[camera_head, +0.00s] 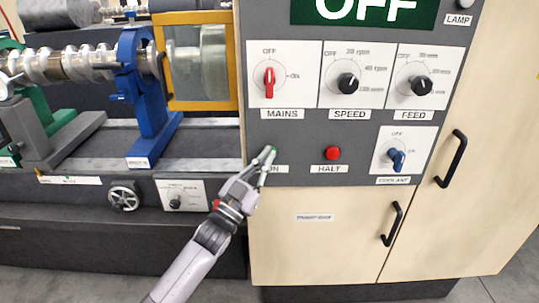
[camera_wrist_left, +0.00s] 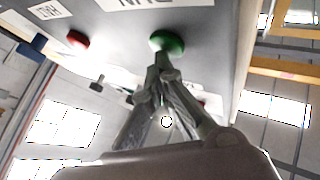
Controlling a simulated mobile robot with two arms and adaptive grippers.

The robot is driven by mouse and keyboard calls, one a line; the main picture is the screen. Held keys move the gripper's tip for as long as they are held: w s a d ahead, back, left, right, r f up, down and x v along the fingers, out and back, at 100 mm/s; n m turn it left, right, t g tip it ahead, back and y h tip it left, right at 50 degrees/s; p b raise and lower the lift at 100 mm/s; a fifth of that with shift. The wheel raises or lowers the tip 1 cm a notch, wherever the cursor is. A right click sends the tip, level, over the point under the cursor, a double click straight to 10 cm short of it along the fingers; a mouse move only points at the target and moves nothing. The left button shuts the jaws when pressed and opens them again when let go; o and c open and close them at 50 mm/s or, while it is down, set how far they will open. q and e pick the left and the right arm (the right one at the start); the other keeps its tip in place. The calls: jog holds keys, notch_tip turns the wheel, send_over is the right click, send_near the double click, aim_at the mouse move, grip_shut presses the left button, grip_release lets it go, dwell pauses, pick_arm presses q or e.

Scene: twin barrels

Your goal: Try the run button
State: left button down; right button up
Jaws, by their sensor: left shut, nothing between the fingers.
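The green run button (camera_wrist_left: 167,41) shows in the left wrist view, right at the tips of my left gripper (camera_wrist_left: 161,66). In the head view my left gripper (camera_head: 266,158) reaches up to the panel and covers most of the button and part of its label. The gripper is shut and empty. Its fingertips look to be at or very near the button face; I cannot tell whether they press it. The big display (camera_head: 364,10) reads OFF in white on green. My right gripper is not in view.
The red halt button (camera_head: 333,153) sits just right of the run button. The red mains switch (camera_head: 269,82), speed knob (camera_head: 347,83), feed knob (camera_head: 420,86) and blue coolant switch (camera_head: 397,159) are on the same grey panel. A lathe-like machine with a yellow-framed guard (camera_head: 171,105) stands left.

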pick_arm(q)
jog(key=shift+s, duration=0.15)
jog(key=shift+s+p, duration=0.6)
jog(key=shift+s, duration=0.2)
jog(key=s+p, duration=0.3)
jog(key=s, duration=0.2)
dwell(0.6)
